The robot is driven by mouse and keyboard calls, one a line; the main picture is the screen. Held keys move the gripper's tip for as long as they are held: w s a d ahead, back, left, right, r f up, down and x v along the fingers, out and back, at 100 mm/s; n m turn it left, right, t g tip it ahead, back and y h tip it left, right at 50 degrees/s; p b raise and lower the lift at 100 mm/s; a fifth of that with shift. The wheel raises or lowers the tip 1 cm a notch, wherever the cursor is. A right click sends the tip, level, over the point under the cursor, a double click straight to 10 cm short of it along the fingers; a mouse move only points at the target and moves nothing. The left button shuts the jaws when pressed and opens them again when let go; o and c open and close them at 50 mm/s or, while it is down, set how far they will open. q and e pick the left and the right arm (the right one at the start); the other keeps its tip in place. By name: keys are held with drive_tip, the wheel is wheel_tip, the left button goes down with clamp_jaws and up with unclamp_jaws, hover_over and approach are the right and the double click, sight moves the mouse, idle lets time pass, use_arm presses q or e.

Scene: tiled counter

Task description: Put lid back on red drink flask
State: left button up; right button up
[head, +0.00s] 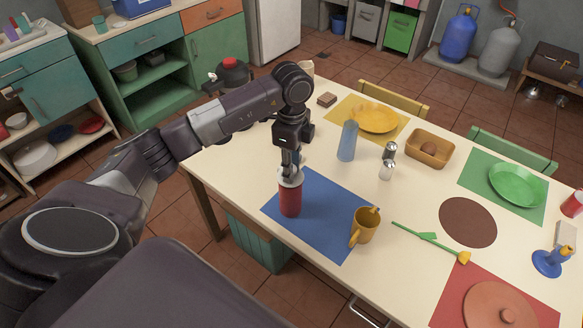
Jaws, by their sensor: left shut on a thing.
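The red drink flask (290,203) stands upright on the blue placemat (330,195), near its left corner. My left gripper (291,170) points straight down directly above the flask. It is shut on the pale grey lid (287,182), which is at the flask's top. The fingers hide part of the lid, and I cannot tell whether it is fully seated or just above the rim. My right gripper is not in view.
A yellow mug (365,227) stands right of the flask on the same mat. A blue-grey vase (347,141) and two shakers (387,168) stand behind. A flower (430,240) lies to the right. The table between mug and shakers is clear.

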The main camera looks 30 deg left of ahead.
use_arm(q)
drive_tip(key=o, duration=1.4)
drive_tip(key=shift+r+p, duration=2.7)
drive_tip(key=shift+r, duration=0.85)
drive_tip(key=shift+c, duration=0.5)
clamp_jaws()
